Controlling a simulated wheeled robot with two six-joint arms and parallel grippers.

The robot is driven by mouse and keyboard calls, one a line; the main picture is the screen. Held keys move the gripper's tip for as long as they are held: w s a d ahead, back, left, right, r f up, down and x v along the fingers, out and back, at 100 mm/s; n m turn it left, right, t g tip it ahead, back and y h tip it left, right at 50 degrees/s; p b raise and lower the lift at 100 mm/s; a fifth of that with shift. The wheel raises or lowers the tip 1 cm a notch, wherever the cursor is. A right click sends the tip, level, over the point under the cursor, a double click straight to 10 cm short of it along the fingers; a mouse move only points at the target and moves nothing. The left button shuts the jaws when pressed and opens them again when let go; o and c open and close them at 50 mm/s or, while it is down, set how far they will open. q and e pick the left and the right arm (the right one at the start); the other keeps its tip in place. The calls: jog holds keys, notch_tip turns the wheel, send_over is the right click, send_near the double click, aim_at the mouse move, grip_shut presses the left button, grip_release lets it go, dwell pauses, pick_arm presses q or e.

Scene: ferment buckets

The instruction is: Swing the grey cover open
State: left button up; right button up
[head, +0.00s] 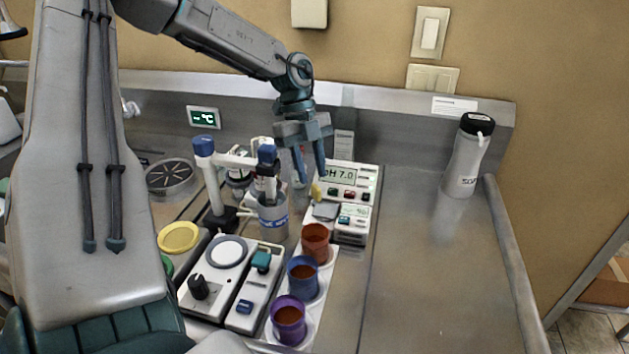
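A small grey cover (326,211) lies at the front left of the pH meter, beside a small box with buttons (352,225). It looks closed and flat, though its hinge cannot be made out. A small yellow piece (316,192) stands just behind it. My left gripper (312,178) points down above and slightly behind the cover, with its two fingers apart and nothing seen between them. It looks clear of the cover, but the exact gap to the yellow piece cannot be told. My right gripper is not in view.
A pH meter (348,178) reads 7.0 behind the cover. Red (315,243), blue (303,278) and purple (289,320) cups stand in front in a white holder. A stirrer (221,262) and grey beaker (272,217) are left. The counter right is clear up to a bottle (466,160).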

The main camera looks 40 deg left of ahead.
aim_at(314, 183)
pick_arm(q)
jog(key=x, duration=0.2)
jog(key=shift+f, duration=0.3)
jog(key=shift+s+d+f, duration=0.15)
jog(key=shift+d+f, duration=0.25)
jog(key=shift+f, duration=0.1)
jog(key=shift+a, duration=0.1)
grip_shut()
